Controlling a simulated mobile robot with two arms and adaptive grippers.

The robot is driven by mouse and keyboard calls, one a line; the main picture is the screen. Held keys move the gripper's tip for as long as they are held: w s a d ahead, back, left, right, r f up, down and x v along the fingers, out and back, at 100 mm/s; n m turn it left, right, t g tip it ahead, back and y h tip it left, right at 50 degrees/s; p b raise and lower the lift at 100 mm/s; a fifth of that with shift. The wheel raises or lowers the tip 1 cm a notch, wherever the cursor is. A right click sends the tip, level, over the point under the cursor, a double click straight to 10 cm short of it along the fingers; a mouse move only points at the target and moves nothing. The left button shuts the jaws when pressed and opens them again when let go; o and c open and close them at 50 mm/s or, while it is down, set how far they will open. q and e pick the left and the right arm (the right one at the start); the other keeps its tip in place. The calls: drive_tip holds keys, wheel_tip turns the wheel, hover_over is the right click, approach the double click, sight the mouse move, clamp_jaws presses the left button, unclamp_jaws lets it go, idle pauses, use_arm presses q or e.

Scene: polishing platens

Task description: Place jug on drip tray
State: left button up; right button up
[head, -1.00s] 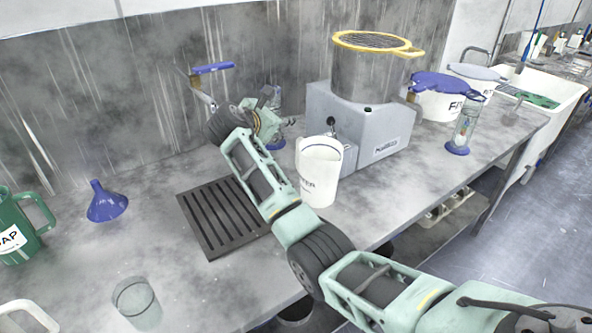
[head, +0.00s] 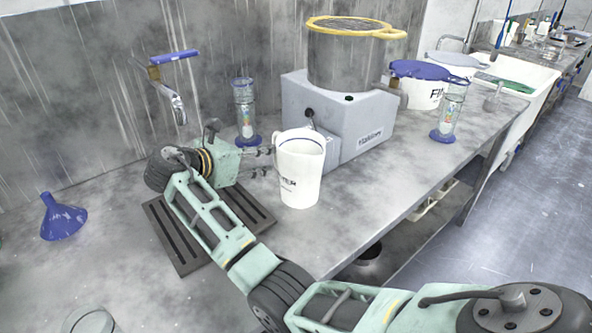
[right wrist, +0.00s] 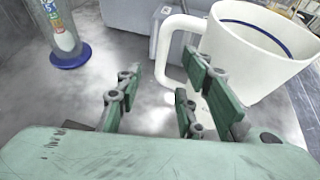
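The white jug (head: 299,172), with dark lettering and a blue line inside its rim, stands upright on the bench in front of the grey machine. The dark slotted drip tray (head: 178,240) lies flat to its left, partly hidden under my right arm. My right gripper (head: 263,164) is just left of the jug, fingers pointing at it. In the right wrist view its fingers (right wrist: 162,82) are apart, with the jug's handle (right wrist: 168,50) just beyond and between them; contact cannot be told. The jug also shows in that view (right wrist: 245,55). My left gripper is not in view.
The grey machine with a steel drum (head: 345,62) stands right behind the jug. A clear cylinder on a blue base (head: 245,110) stands behind my gripper. A blue tap (head: 172,58) is on the wall. A blue funnel (head: 62,218) and a glass (head: 90,320) are at left.

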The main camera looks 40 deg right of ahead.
drive_tip(key=x, duration=0.5)
drive_tip(key=shift+d+f, duration=0.2)
drive_tip(key=shift+d, duration=0.1)
clamp_jaws()
drive_tip(key=shift+r, duration=0.1)
